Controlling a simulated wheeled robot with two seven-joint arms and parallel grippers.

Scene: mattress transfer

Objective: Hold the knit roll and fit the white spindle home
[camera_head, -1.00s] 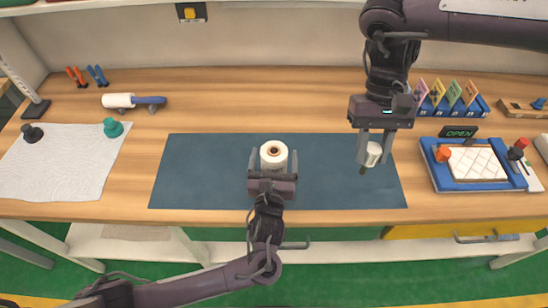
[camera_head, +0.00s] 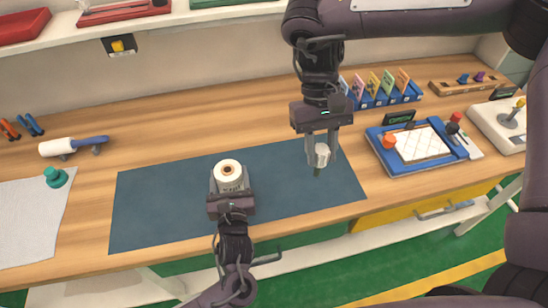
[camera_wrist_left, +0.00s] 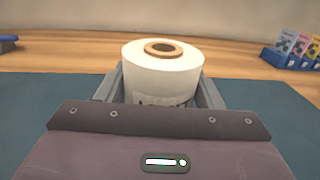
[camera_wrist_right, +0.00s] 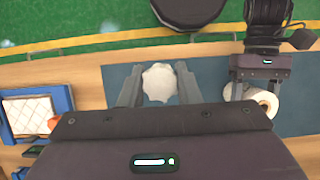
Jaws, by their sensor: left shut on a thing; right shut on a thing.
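The knit roll (camera_head: 228,174) is a white upright cylinder with a brown ring around its central hole, standing on the blue mat (camera_head: 150,215). My left gripper (camera_head: 229,186) is shut on the roll, one finger on each side, as the left wrist view of the roll (camera_wrist_left: 165,75) also shows. My right gripper (camera_head: 320,150) is shut on the white spindle (camera_head: 321,157), to the right of the roll and apart from it. The spindle hangs upright, with a darker tip pointing down. Its white scalloped top (camera_wrist_right: 159,83) shows between the fingers in the right wrist view.
A blue tray with a white grid (camera_head: 420,146) and a blue card rack (camera_head: 380,95) stand to the right. A blue-handled roller (camera_head: 70,146), a green knob (camera_head: 56,177) and a pale cloth (camera_head: 30,220) lie to the left. The mat between the grippers is clear.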

